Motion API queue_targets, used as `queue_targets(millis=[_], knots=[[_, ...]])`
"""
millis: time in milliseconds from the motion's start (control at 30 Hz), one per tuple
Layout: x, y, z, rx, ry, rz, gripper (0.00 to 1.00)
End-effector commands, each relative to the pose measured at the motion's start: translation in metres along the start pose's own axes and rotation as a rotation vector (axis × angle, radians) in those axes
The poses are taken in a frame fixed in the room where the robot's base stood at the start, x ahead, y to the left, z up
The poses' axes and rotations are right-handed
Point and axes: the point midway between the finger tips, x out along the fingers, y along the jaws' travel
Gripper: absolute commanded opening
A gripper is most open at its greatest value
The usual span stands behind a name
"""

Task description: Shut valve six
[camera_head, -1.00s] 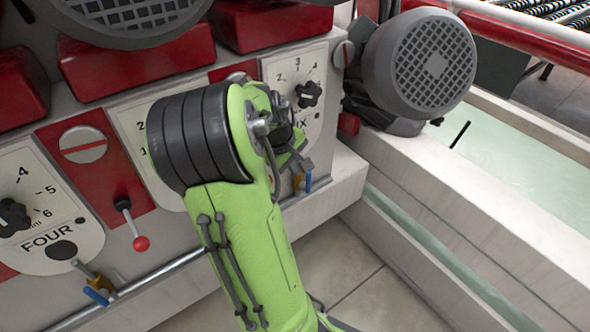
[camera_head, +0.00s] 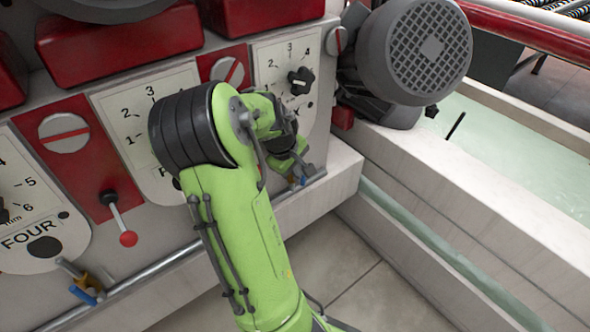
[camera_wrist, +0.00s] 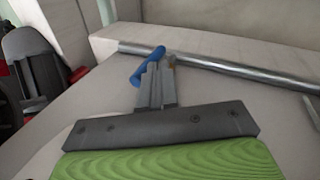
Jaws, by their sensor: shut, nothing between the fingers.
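Valve six has a blue handle (camera_head: 297,181) low on the machine, under the right-hand dial panel (camera_head: 291,62), whose label is mostly hidden by my arm. In the wrist view the blue handle (camera_wrist: 148,66) slants just beyond and to the left of my fingertips, in front of a metal pipe. A small brass-coloured part shows beside the tips. My gripper (camera_wrist: 158,70) is shut and empty, its tips overlapping the handle in the picture; I cannot tell whether they touch. In the head view my gripper (camera_head: 298,163) is partly hidden by my green wrist, close above the handle.
The panel marked FOUR (camera_head: 38,215) has its own blue-handled valve (camera_head: 84,293) at lower left. A red-knobbed lever (camera_head: 118,220) stands between panels. A grey motor (camera_head: 415,55) and a pale ledge (camera_head: 450,190) lie to the right. Tiled floor is open below.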

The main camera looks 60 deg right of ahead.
Motion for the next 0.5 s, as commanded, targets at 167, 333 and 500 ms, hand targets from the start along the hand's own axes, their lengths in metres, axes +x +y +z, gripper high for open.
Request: queue_targets(millis=[167,333,500], knots=[[-0.0002,0.0023,0.0002,-0.001,0.000,0.000,0.00],[-0.0002,0.0051,0.0007,0.000,0.000,0.001,0.00],[0.0001,0.0107,0.0018,0.000,0.000,0.001,0.00]])
